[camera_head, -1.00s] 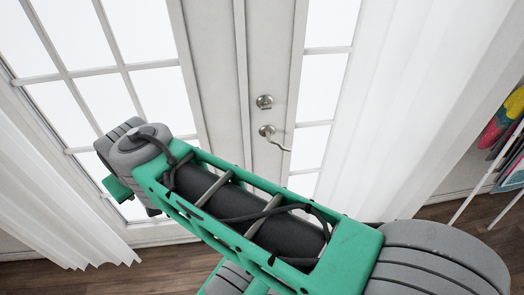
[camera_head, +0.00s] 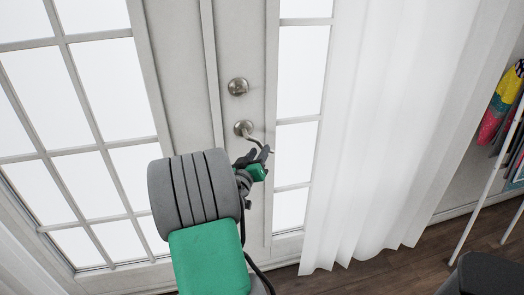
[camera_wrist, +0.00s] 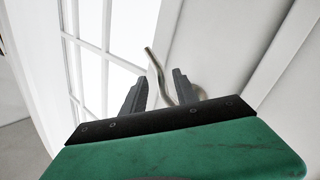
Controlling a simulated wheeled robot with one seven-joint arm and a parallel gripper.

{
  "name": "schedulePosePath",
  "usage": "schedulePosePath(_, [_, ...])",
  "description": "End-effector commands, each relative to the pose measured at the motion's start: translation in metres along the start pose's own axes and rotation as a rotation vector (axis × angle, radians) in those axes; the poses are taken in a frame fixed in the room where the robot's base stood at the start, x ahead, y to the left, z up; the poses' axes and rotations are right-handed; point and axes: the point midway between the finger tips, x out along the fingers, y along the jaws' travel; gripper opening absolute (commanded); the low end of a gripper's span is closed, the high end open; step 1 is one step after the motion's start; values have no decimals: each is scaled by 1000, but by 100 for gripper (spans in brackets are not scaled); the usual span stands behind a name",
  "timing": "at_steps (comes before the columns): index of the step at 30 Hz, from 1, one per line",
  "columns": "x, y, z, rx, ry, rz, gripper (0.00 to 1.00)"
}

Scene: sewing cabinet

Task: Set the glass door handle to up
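The glass door handle (camera_head: 243,128) is a curved silver lever on a round rose. In the head view its lever slants down to the right from the rose, and its tip is partly hidden by my gripper. My gripper (camera_head: 259,151) is at the lever's outer end, just below and right of the rose. In the wrist view my gripper (camera_wrist: 161,74) is open, its two dark fingers apart. The curved lever (camera_wrist: 152,58) shows between and beyond the fingers; whether it touches either is unclear.
A round silver lock (camera_head: 238,87) sits above the handle on the white door frame. Glass panes (camera_head: 301,70) flank it. A white curtain (camera_head: 375,150) hangs to the right. A rack with colourful cloth (camera_head: 497,105) stands at the far right.

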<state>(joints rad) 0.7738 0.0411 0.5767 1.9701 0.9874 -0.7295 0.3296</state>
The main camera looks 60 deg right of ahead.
Motion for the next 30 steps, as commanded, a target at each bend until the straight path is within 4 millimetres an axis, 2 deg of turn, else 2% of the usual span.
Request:
schedulePosePath(3, [22,1,0,2,-3,2,35])
schedulePosePath(6, [33,0,0,1,-1,0,35])
schedulePosePath(15, [37,0,0,1,0,-1,35])
schedulePosePath(27, [36,0,0,1,0,-1,2])
schedulePosePath(30, [36,0,0,1,0,-2,0])
